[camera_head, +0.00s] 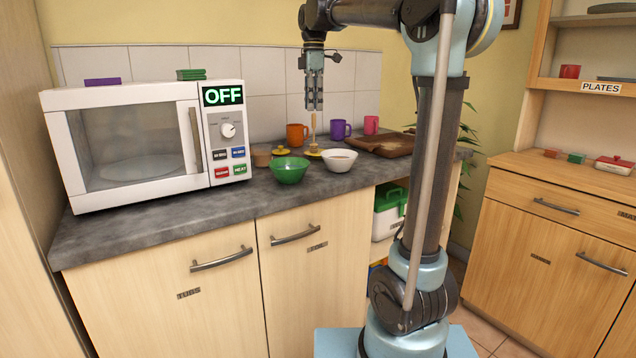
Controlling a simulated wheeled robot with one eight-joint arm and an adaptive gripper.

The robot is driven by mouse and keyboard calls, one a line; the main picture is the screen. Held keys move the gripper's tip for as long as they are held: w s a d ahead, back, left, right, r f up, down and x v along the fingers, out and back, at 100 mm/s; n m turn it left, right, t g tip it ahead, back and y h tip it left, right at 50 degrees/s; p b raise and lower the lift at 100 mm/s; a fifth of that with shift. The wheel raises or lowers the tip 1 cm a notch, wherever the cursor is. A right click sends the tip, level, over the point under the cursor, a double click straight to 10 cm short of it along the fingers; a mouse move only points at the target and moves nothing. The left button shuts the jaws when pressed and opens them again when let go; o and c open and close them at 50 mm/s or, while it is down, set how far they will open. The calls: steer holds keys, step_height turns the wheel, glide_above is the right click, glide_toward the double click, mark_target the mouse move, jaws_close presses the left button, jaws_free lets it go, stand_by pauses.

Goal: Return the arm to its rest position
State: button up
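My gripper (314,106) hangs from my arm above the counter, in front of the tiled wall, with its fingers pointing down. The fingers look near each other, but the view is too small to tell whether they are open or shut. I see nothing clearly held in them. A thin upright wooden handle (313,128) stands below the fingertips, rising from a small yellow item on the counter. It looks apart from the fingers.
A white microwave (140,140) reading OFF stands at left. A green bowl (289,170), a white bowl (340,162), several mugs and a wooden board (385,145) crowd the counter (160,222). A wooden cabinet (560,225) stands at right. Open air surrounds my gripper.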

steer(key=s+d+f+m+t, duration=0.1)
steer(key=s+d+f+m, duration=0.9)
steer(key=s+d+f, duration=0.4)
steer(key=s+d+f+m, duration=0.3)
steer(key=s+f+m, duration=0.2)
steer(key=s+f, duration=0.4)
steer(key=s+d+f+m+t, duration=0.1)
steer(key=s+d+f+m, duration=0.3)
steer(key=s+f, duration=0.5)
step_height(320, 180, down, 6)
steer(key=shift+r+m, duration=0.1)
steer(key=shift+m, duration=0.5)
steer(key=shift+w+f, duration=0.2)
steer(key=shift+w, duration=0.3)
